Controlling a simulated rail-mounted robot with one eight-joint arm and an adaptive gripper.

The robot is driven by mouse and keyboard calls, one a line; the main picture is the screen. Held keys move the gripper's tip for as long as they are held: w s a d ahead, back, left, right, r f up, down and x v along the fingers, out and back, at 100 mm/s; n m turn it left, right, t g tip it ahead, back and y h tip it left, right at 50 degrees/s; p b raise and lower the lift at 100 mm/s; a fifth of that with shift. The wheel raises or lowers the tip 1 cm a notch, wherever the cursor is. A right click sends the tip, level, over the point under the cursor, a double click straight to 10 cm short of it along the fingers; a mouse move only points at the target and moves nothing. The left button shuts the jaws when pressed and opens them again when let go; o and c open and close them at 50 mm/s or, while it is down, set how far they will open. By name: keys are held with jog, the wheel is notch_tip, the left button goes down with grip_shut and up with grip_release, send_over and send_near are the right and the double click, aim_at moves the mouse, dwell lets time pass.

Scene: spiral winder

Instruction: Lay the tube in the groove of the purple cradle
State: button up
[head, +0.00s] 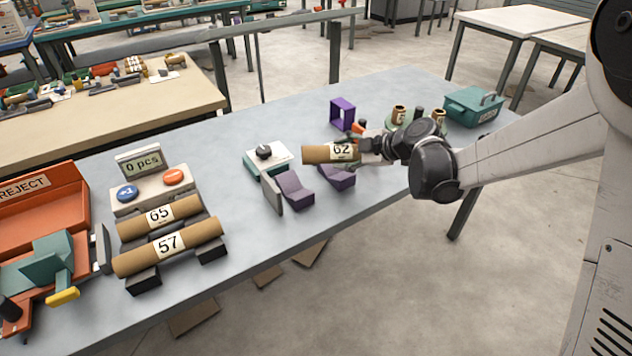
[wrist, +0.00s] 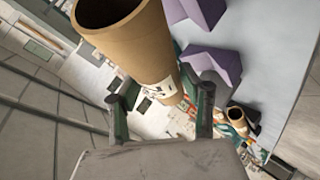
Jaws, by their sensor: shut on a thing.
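A brown cardboard tube labelled 62 (head: 318,154) is held level above the table in the head view. My gripper (head: 358,150) is shut on it near its right end. In the wrist view the tube (wrist: 128,45) shows its open hollow end, between the two fingers of my gripper (wrist: 160,105). The purple cradle (head: 296,190) has two V-shaped blocks on the table, with a grey upright plate at its left end. Its right block (head: 338,180) is just below the tube. In the wrist view the cradle (wrist: 215,62) lies beside the tube, apart from it.
Tubes labelled 65 (head: 160,216) and 57 (head: 168,246) lie on a black rack at left, before a counter box (head: 150,188). A scale (head: 267,157) stands behind the cradle. A purple open box (head: 342,113) and a teal bin (head: 473,107) stand farther back. An orange reject bin (head: 40,215) is far left.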

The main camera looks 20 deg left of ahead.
aim_at(319, 158)
jog(key=s+a+r+n+g, duration=0.2)
jog(key=s+a, duration=0.1)
jog(key=a, duration=0.5)
jog(key=s+a+r+n+g, duration=0.2)
jog(key=s+a+n+g, duration=0.1)
jog(key=a, duration=0.5)
jog(key=shift+s+r+y+b, duration=0.2)
jog(key=shift+y+b, duration=0.15)
jog(key=shift+y, duration=0.05)
jog(key=w+d+f, duration=0.1)
jog(key=d+f, duration=0.1)
jog(key=d, duration=0.1)
jog(key=w+d+f+b, duration=0.1)
jog(key=w+d+f, duration=0.1)
jog(key=d, duration=0.1)
jog(key=w+d+f, duration=0.2)
jog(key=d, duration=0.2)
jog(key=shift+w+f, duration=0.1)
jog(key=shift+f, duration=0.25)
jog(key=shift+c, duration=0.2)
jog(key=shift+o, duration=0.2)
jog(key=shift+f+b, duration=0.55)
jog(key=shift+f, duration=1.5)
jog(key=shift+f+b, duration=0.3)
jog(key=shift+b, duration=0.05)
jog(key=o, duration=1.2)
jog(key=shift+c, duration=0.2)
